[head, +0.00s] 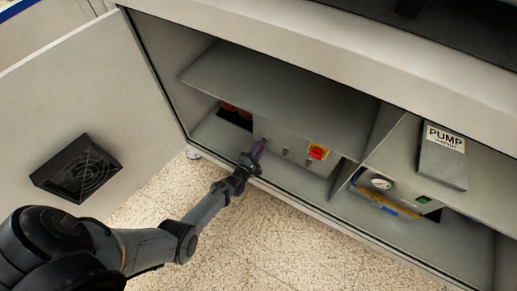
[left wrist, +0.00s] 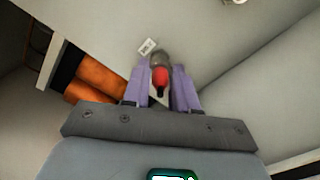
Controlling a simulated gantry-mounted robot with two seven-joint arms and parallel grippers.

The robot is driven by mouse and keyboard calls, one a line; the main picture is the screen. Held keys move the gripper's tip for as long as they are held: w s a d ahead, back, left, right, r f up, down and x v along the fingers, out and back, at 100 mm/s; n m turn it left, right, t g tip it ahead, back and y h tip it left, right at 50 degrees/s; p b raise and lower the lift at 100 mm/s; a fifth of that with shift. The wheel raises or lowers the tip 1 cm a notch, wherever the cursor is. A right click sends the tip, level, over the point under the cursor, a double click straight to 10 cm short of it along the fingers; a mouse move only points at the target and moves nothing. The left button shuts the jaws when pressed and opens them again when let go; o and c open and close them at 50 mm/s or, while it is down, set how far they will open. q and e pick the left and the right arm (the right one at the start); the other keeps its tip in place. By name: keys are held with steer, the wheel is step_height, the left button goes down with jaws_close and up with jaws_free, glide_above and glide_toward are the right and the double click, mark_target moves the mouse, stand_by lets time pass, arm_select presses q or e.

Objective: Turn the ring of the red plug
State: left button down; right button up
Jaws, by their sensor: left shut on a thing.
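The red plug (left wrist: 160,78) shows in the left wrist view, with a grey ring (left wrist: 159,58) at its far end against a pale panel. My left gripper (left wrist: 160,85) has its two purple fingers on either side of the plug, shut on it. In the head view my left gripper (head: 258,148) reaches into the lower compartment of the open cabinet, at the front of a grey box. The plug is hidden there behind the fingers. My right gripper is in neither view.
The grey box (head: 288,158) carries a red and yellow rotary switch (head: 317,152). Orange cylinders (left wrist: 97,78) lie left of the fingers. A shelf (head: 280,88) hangs above, the open door (head: 80,90) stands left, and a pump manual (head: 443,155) and gauge unit (head: 381,183) are right.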

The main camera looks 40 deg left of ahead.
arm_select(q)
steer(key=m, duration=1)
steer(key=shift+m, duration=1.8)
steer(key=c, duration=0.9)
jaws_free()
steer(key=shift+o, duration=0.2)
